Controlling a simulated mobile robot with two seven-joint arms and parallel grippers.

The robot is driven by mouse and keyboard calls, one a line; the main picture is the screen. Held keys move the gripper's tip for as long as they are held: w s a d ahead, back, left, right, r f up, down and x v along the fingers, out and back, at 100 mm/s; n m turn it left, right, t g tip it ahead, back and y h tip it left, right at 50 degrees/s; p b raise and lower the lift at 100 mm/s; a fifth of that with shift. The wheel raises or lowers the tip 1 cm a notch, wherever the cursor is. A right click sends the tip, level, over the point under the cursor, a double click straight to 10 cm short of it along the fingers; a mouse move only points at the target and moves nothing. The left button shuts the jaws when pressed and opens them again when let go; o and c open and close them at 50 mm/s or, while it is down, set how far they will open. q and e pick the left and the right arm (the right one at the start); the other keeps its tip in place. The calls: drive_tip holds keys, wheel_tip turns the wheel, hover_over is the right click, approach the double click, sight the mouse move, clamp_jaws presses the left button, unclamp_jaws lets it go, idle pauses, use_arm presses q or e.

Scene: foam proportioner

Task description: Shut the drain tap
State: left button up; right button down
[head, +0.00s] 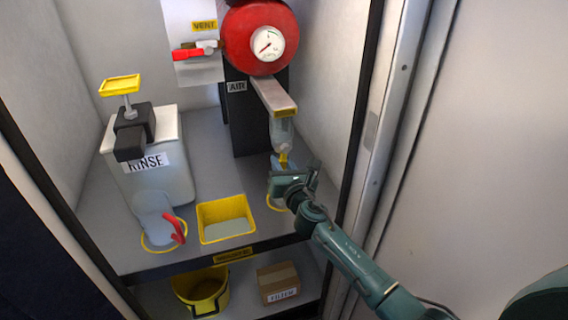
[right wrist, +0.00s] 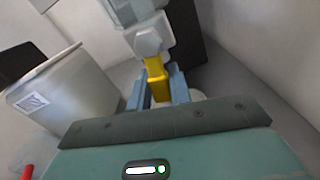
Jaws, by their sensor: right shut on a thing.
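The drain tap (head: 284,157) is a small yellow piece below the clear bowl (head: 281,133) that hangs under a grey arm with a yellow end. In the right wrist view the yellow tap (right wrist: 156,80) stands between two blue fingers, below a pale hexagonal fitting (right wrist: 150,42). My right gripper (head: 284,164) is at the tap from below and in front, and its fingers (right wrist: 158,92) are shut on the tap. The gripper body hides the tap's lower part. I cannot tell the tap's exact turn position. My left gripper is not in view.
A red tank (head: 247,45) with a gauge stands behind. To the left are a white RINSE tank (head: 165,185), a red-handled valve (head: 178,228) and a yellow tray (head: 225,207). A yellow bucket (head: 190,290) and a FILTER box (head: 278,280) are below. The cabinet's right post (head: 362,110) is close to my arm.

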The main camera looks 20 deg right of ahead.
use_arm(q)
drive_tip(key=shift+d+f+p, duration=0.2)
drive_tip(key=shift+p, duration=0.4)
use_arm(e)
drive_tip(key=a+r+m, duration=0.1)
drive_tip(key=m, duration=0.4)
drive_tip(key=a+r+m, duration=0.1)
drive_tip(key=r+m, duration=0.1)
drive_tip(key=m, duration=0.3)
drive_tip(key=a+r+m, duration=0.1)
drive_tip(key=m, duration=0.4)
drive_tip(key=shift+a+r+m, duration=0.15)
drive_tip(key=shift+a+m, duration=0.15)
drive_tip(key=shift+a, duration=0.05)
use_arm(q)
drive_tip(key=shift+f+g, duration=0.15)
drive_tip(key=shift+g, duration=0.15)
use_arm(e)
drive_tip(key=c, duration=1.3)
unclamp_jaws()
drive_tip(key=shift+r, duration=0.1)
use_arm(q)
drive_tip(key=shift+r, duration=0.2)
use_arm(e)
drive_tip(key=shift+s, duration=0.1)
